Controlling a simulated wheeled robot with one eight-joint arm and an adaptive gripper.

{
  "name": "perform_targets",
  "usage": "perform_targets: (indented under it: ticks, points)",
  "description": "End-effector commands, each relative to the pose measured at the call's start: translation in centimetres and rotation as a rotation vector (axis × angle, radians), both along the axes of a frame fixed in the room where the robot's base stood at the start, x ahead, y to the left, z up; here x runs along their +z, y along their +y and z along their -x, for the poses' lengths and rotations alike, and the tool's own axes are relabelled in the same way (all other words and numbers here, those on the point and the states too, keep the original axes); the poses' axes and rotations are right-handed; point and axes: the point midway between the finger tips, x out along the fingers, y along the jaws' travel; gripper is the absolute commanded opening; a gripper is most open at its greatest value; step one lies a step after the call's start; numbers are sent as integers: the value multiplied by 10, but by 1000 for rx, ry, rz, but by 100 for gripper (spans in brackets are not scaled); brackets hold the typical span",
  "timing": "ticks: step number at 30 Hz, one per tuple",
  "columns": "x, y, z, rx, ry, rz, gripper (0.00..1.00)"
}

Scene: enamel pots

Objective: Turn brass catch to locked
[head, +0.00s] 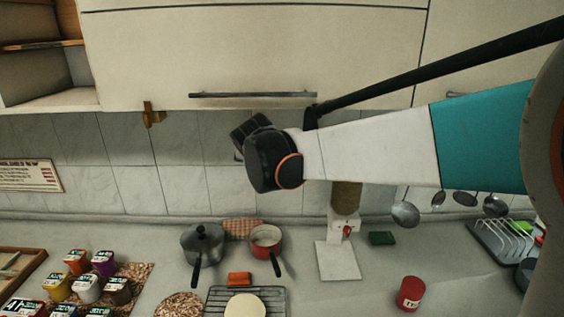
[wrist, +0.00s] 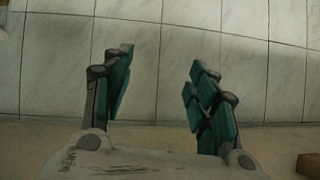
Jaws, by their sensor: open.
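The brass catch (head: 152,115) hangs at the lower edge of the cream wall cabinet (head: 250,50), left of its long bar handle. A brown block-like thing (wrist: 309,165) at the lower right edge of the wrist view may be the catch, but I cannot tell. My gripper (wrist: 162,65) is open, with nothing between its dark green-padded fingers and tiled wall behind them. In the head view my gripper (head: 240,142) is mostly hidden behind my wrist. It is to the right of the catch and clearly apart from it.
The bar handle (head: 253,95) runs just above my wrist. An open shelf (head: 40,60) is at the left. On the counter below stand a grey pot (head: 203,242), a red pan (head: 266,240), several small jars and a red can (head: 411,294). The tiled wall beside the catch is clear.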

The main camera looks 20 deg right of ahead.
Motion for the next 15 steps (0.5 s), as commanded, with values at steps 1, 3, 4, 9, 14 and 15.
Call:
perform_targets:
  ticks: [1,3,4,9,14,15]
  points:
    - [-4,-3,12,3,9,4,53]
    - [-7,-8,22,5,22,9,53]
    - [-8,-9,26,6,27,12,53]
    - [-12,-15,43,13,47,20,53]
    - [-14,-18,50,15,57,23,53]
    - [-14,-18,51,15,58,23,53]
